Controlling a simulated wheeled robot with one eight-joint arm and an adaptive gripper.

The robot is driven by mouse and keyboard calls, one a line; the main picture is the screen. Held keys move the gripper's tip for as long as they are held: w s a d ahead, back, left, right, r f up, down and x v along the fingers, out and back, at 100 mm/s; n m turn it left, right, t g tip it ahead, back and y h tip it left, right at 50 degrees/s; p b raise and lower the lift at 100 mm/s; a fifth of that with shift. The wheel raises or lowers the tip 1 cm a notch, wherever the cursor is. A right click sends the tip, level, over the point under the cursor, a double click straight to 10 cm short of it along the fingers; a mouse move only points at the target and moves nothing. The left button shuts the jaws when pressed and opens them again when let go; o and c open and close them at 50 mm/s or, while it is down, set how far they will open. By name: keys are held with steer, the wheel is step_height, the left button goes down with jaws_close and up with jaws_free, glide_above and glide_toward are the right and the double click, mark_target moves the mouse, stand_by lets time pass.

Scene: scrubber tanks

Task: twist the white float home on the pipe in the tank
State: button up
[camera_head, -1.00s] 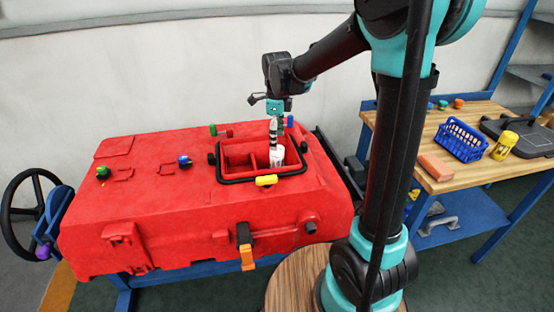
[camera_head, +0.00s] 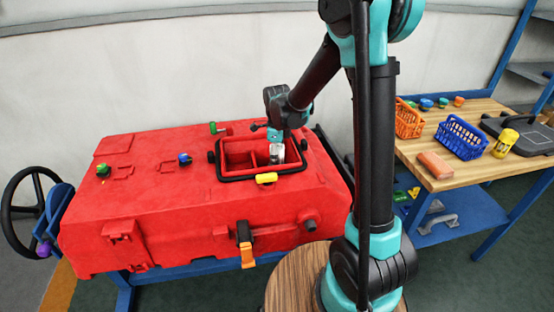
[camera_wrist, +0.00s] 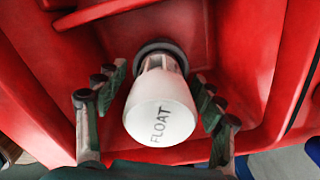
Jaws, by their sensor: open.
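The white float (camera_wrist: 160,115), marked FLOAT, fills the middle of the wrist view, inside the red tank (camera_head: 130,205). A grey, ribbed neck and a dark ring (camera_wrist: 160,47) show at its far end; I cannot tell how far it sits on the pipe, which is largely hidden. My gripper (camera_wrist: 159,82) is open, with one finger on each side of the float. Gaps seem to show between the fingers and the float. In the head view my gripper (camera_head: 277,152) is down in the tank's opening and mostly covers the float.
The opening has a black rim (camera_head: 237,179) and red inner dividers close around my gripper. A yellow catch (camera_head: 266,178) lies at its front edge. A wooden bench (camera_head: 440,180) at the right holds an orange basket (camera_head: 408,120), a blue basket (camera_head: 461,138) and a yellow bottle (camera_head: 505,144).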

steer(key=shift+c, duration=0.4)
steer(key=c, duration=1.2)
steer(key=shift+m, duration=1.3)
steer(key=shift+m, duration=1.3)
